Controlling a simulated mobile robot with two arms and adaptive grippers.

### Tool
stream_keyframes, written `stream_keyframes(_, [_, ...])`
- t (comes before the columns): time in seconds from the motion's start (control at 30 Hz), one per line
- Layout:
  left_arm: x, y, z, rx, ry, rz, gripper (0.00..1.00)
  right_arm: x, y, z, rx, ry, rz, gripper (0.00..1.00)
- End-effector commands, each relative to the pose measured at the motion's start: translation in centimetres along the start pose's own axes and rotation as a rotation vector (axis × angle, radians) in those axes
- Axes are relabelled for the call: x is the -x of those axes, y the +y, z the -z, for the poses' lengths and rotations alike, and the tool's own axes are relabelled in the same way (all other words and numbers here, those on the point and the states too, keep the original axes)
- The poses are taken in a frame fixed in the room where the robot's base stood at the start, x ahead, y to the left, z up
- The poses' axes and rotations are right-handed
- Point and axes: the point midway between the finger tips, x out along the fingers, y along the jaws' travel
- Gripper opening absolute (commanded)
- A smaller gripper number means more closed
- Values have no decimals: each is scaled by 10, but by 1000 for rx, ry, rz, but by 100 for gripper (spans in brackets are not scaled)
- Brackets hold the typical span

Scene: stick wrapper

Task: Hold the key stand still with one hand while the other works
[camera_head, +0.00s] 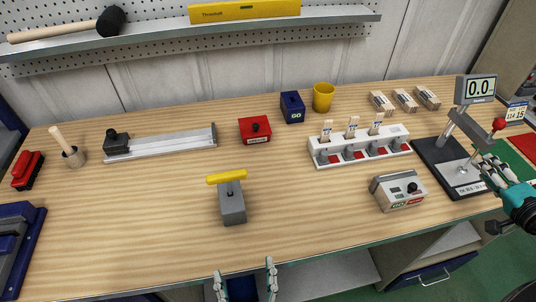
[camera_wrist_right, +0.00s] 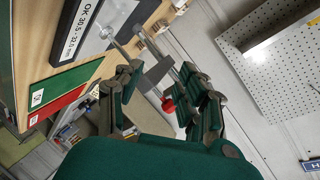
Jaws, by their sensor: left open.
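The task's key stand appears to be the grey block (camera_head: 232,208) with a yellow bar-like key (camera_head: 227,177) across its top. It stands upright near the middle front of the table. My left gripper (camera_head: 244,272) is at the table's front edge, below the stand in the picture. Its fingers are spread, empty, and apart from the stand. My right gripper (camera_head: 489,172) is far to the right, beside the black gauge stand. It also shows in the right wrist view (camera_wrist_right: 160,75) with its fingers apart. A red ball knob (camera_wrist_right: 168,105) shows between them, apparently not gripped.
A grey control box (camera_head: 399,190) and the gauge stand (camera_head: 438,160) with a "0.0" display (camera_head: 476,89) are at the right. A white rack (camera_head: 358,146) holds several sticks. A red box (camera_head: 254,129) and a metal rail (camera_head: 165,141) lie behind. Table around the stand is clear.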

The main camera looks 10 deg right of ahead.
Motion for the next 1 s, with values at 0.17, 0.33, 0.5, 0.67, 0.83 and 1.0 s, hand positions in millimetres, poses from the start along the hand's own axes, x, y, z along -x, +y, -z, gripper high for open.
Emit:
stream_keyframes(0.17, [0, 0, 0, 0, 0, 0, 81, -53, -71, -67, 81, -184, 185, 38])
stream_keyframes(0.33, [0, 0, 0, 0, 0, 0, 81, -84, -141, -135, 203, -353, 363, 38])
stream_keyframes(0.5, [0, 0, 0, 0, 0, 0, 81, -94, -214, -204, 374, -514, 565, 38])
stream_keyframes(0.67, [0, 0, 0, 0, 0, 0, 81, -82, -278, -272, 598, -667, 781, 38])
stream_keyframes(0.83, [0, 0, 0, 0, 0, 0, 81, -52, -323, -340, 902, -822, 1020, 38])
stream_keyframes(1.0, [0, 0, 0, 0, 0, 0, 81, -24, -328, -386, 1203, -958, 1214, 38])
